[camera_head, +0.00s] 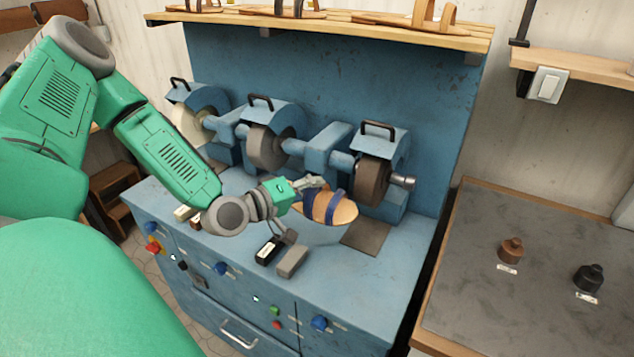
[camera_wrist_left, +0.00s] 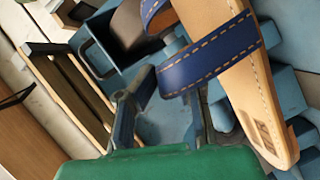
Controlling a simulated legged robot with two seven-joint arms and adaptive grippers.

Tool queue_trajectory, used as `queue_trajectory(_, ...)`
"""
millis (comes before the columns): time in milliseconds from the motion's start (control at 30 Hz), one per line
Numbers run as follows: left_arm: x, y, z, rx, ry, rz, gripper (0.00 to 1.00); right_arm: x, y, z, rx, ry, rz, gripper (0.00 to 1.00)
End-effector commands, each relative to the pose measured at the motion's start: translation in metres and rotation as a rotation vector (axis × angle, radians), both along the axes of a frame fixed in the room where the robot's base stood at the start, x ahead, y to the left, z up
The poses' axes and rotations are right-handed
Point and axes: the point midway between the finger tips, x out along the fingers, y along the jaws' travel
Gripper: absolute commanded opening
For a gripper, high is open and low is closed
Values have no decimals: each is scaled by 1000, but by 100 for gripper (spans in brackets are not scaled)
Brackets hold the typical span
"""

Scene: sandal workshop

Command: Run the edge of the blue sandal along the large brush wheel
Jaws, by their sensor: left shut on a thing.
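The blue sandal (camera_head: 345,212) has a tan sole and blue straps with pale stitching. My left gripper (camera_head: 308,184) is shut on it at its strapped side and holds it above the bench, in front of the wheels. The sandal fills the right of the left wrist view (camera_wrist_left: 262,95), where my left gripper's fingers (camera_wrist_left: 172,100) show beside a strap; the exact contact is hidden. The dark brown wheel (camera_head: 373,183), seemingly the large brush wheel, is at the right of the machine, just right of and behind the sandal. A gap seems to separate them. My right gripper is not in view.
A grey wheel (camera_head: 266,148) and a cream wheel (camera_head: 187,126) share the shaft further left. Small blocks (camera_head: 292,261) lie on the blue bench (camera_head: 345,280) below my gripper. A shelf of sandals (camera_head: 340,26) runs above. A side table (camera_head: 545,235) holds two small bottles.

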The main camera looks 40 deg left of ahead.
Motion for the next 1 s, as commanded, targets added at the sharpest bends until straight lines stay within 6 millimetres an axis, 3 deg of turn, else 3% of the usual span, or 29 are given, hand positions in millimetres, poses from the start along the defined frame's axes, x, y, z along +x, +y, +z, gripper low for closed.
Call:
queue_trajectory(267,-2,-1,0,0,-1,0,0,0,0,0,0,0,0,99)
queue_trajectory(800,-50,-12,-13,0,0,0,0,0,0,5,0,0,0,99)
queue_trajectory(1000,-57,-14,-14,0,-1,0,0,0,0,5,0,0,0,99)
